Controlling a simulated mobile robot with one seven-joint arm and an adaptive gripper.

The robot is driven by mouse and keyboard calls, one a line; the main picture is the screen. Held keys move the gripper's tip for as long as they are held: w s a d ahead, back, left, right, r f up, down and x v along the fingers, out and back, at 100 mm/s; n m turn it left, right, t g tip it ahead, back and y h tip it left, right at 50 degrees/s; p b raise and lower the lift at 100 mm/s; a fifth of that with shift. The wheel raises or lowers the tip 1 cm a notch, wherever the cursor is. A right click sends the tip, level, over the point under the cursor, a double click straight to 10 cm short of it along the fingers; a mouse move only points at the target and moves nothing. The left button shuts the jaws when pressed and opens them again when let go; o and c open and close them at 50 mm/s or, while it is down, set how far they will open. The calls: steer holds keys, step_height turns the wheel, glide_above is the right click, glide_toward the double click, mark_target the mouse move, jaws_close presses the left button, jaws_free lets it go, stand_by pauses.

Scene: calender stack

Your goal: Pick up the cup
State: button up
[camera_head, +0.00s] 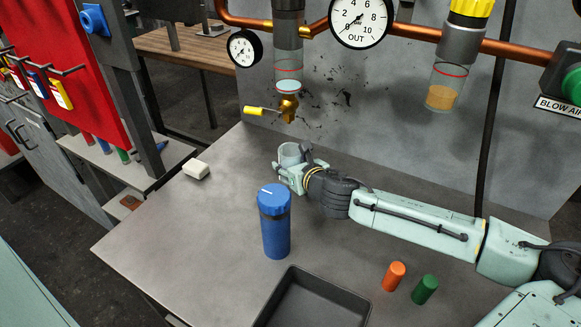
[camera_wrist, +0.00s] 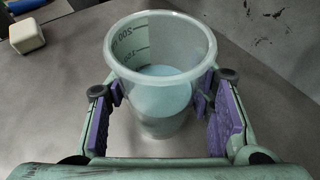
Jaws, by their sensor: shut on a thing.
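The cup (camera_wrist: 160,95) is a clear, pale measuring cup with dark graduation marks and pale blue liquid in its lower part. In the head view the cup (camera_head: 291,154) is upright at the back of the grey table. My gripper (camera_head: 293,170) is around the cup from the right side. In the wrist view my gripper (camera_wrist: 163,105) has its purple pads on both sides of the cup, shut on it. I cannot tell whether the cup's base touches the table.
A blue capped bottle (camera_head: 276,228) stands in front of my gripper. A dark tray (camera_head: 290,275) lies at the front, with an orange cylinder (camera_head: 393,276) and a green cylinder (camera_head: 425,289) to its right. A white block (camera_head: 196,169) lies left. A yellow-handled brass valve (camera_head: 287,108) hangs above the cup.

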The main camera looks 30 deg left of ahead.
steer(key=c, duration=0.7)
steer(key=shift+c, duration=0.2)
steer(key=shift+r, duration=0.2)
